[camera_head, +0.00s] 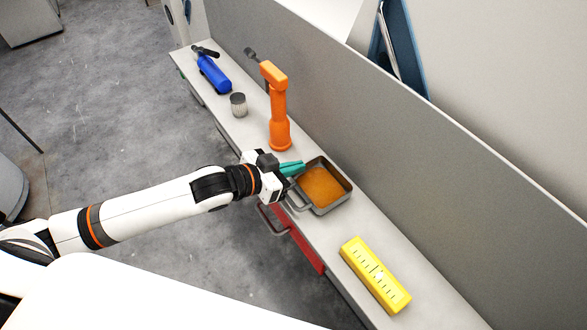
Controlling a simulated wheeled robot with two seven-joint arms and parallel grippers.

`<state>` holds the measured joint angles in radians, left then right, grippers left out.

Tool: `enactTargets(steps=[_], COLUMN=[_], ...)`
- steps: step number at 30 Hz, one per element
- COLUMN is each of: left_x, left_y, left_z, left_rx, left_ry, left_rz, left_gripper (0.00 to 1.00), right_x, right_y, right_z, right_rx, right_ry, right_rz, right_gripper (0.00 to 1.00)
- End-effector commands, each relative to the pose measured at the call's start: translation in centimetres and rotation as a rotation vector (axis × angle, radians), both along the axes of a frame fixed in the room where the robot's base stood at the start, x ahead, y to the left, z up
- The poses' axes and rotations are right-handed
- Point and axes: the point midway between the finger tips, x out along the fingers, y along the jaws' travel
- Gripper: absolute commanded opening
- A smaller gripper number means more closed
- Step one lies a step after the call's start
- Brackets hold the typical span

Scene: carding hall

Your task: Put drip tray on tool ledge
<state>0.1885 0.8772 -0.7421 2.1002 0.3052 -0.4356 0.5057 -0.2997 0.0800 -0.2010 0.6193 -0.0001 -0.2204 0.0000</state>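The drip tray (343,200) is a square grey metal pan with an orange-brown inside and a loop handle at its lower left. It appears to rest flat on the long, narrow light-grey tool ledge (332,232). My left gripper (291,168) is at the tray's upper left corner, with teal tips close to the rim. I cannot tell whether it touches the tray or how far its fingers are apart. The arm hides part of the ledge's front edge. My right gripper is out of view.
An orange tool (279,115) stands upright behind the gripper. A ribbed grey cup (238,105) and a blue cylinder (214,74) are farther along. A yellow block (375,275) lies nearer. A grey panel (400,135) backs the ledge; a red drawer (306,252) is below.

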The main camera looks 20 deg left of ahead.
Motion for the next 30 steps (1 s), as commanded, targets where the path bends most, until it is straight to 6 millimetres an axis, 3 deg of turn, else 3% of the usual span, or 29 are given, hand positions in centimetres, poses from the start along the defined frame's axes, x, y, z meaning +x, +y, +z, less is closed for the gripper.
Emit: enactTargets(steps=[2, 12, 17, 27, 30], left_x=[-0.03, -0.01, -0.03, -0.08, -0.95], left_y=[-0.06, -0.05, -0.03, 0.04, 0.8], left_z=[-0.87, -1.19, -1.18, -0.82, -0.6], left_rx=[-0.002, -0.002, 0.0, 0.0, 0.001], left_ry=[0.001, -0.001, -0.001, -0.001, 0.001], left_rz=[0.0, -0.001, -0.001, 0.0, 0.001], left_gripper=[0.0, 0.0, 0.24, 0.24, 0.24], right_x=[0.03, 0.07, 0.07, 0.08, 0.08], right_y=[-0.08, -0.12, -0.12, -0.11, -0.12], right_z=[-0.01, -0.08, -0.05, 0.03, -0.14], right_rx=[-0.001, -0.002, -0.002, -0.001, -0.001], right_ry=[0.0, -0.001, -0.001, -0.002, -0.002], right_rz=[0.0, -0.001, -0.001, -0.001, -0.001], right_gripper=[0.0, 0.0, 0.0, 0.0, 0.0])
